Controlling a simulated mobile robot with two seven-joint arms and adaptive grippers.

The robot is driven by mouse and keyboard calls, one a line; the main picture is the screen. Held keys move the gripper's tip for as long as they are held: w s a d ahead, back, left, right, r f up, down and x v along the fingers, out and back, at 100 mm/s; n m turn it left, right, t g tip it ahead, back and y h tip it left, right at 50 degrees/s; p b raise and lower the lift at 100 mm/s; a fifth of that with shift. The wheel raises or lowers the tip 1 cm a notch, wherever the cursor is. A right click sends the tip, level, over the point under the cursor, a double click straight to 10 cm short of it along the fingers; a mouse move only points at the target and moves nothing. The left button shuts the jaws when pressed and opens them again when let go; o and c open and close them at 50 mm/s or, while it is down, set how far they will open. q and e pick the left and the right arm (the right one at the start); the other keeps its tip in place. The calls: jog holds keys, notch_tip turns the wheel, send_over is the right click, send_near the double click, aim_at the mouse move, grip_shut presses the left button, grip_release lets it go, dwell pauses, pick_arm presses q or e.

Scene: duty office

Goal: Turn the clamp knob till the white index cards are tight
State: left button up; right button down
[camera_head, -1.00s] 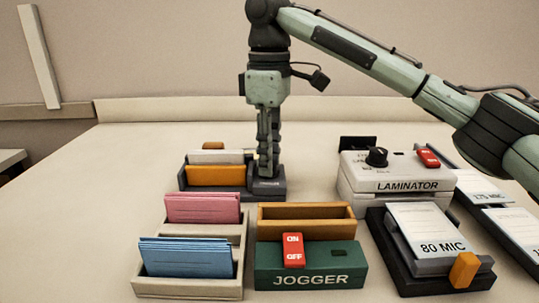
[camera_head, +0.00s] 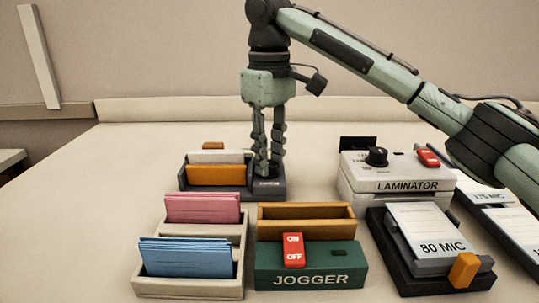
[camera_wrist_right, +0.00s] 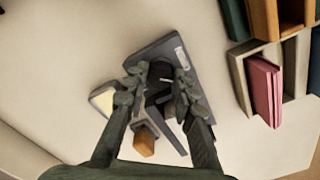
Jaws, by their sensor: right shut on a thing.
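The white index cards (camera_head: 216,156) stand in a dark clamp holder (camera_head: 186,181), behind an upright orange piece (camera_head: 216,175). My right gripper (camera_head: 268,172) points straight down over the holder's right end. In the right wrist view its fingers (camera_wrist_right: 157,88) are on both sides of the dark round clamp knob (camera_wrist_right: 160,72) and are shut on it. The head view does not show the knob clearly between the fingers. I cannot tell how tight the cards are. My left gripper is not in view.
A tray of pink cards (camera_head: 203,208) and blue cards (camera_head: 187,258) stands in front, with the green jogger (camera_head: 318,262) beside it. The laminator (camera_head: 400,178) and an 80 MIC pouch holder (camera_head: 430,228) are at the right. The table's left side is clear.

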aim_at(270, 163)
jog(key=c, duration=1.3)
grip_release()
jog(key=shift+o, duration=0.2)
jog(key=shift+r, duration=4.05)
